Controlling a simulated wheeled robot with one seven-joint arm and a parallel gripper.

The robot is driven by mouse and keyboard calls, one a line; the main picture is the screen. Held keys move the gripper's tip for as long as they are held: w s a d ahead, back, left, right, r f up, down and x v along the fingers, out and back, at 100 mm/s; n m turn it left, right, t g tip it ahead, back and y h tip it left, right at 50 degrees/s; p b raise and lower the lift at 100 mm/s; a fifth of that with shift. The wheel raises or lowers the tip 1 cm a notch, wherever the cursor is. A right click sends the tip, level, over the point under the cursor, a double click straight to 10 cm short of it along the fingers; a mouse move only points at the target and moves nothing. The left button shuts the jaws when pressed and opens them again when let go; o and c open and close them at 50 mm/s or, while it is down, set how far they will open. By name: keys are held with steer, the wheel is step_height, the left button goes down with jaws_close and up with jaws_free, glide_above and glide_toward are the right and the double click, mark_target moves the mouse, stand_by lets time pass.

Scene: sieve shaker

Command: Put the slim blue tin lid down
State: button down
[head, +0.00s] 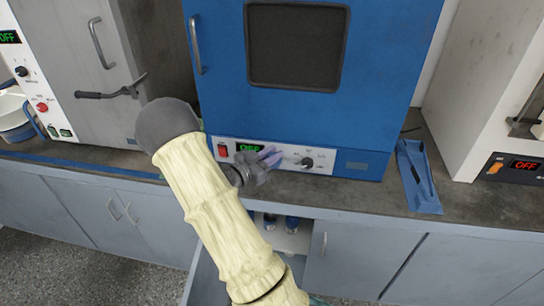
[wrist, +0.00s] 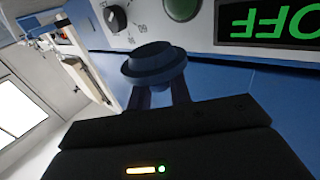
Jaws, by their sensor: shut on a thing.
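My gripper (head: 266,163) is in front of the lower control panel of the blue oven, above the worktop's front edge. In the wrist view its two fingers (wrist: 160,94) are shut on the slim blue tin lid (wrist: 154,63). The lid is small, dark blue and round with a wider rim, and it sits at the fingertips, close to the blue oven front in that picture. In the head view the lid is too small and too covered by the fingers to make out clearly.
The blue oven (head: 220,95) stands on the dark worktop (head: 455,205). A blue tray (head: 417,178) lies to its right. A drawer below is open, with small jars (head: 291,223) inside. A grey oven (head: 75,60) stands left, a white device (head: 490,90) right.

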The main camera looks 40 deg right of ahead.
steer(key=shift+w, duration=0.1)
steer(key=w+a+f+n+t+y, duration=0.1)
steer(key=w+a+n+t, duration=0.1)
steer(key=a+t, duration=0.1)
steer(key=w+a+f+n+t+y, duration=0.1)
steer(key=w+a+f+n+t, duration=0.1)
steer(key=a, duration=0.3)
steer(key=w+a+f+n+t+y, duration=0.1)
steer(key=w+a+n+t, duration=0.1)
steer(key=w+a+t, duration=0.1)
steer(key=shift+a+f+n+t, duration=0.35)
steer(key=shift+a+n+t, duration=0.05)
steer(key=shift+a+t, duration=0.4)
steer(key=a+f+n+t+y, duration=0.3)
steer(key=a+y, duration=0.2)
steer(key=a, duration=0.3)
steer(key=w+a+f+n+t+y, duration=0.1)
steer(key=a+f+n+t+y, duration=0.2)
steer(key=a, duration=0.5)
steer(key=shift+w+a+f+n+t+y, duration=0.15)
steer(key=shift+f+n+t+y, duration=0.15)
steer(key=shift+f+n+y, duration=0.45)
steer(key=shift+w+r, duration=0.1)
steer(key=shift+w, duration=0.05)
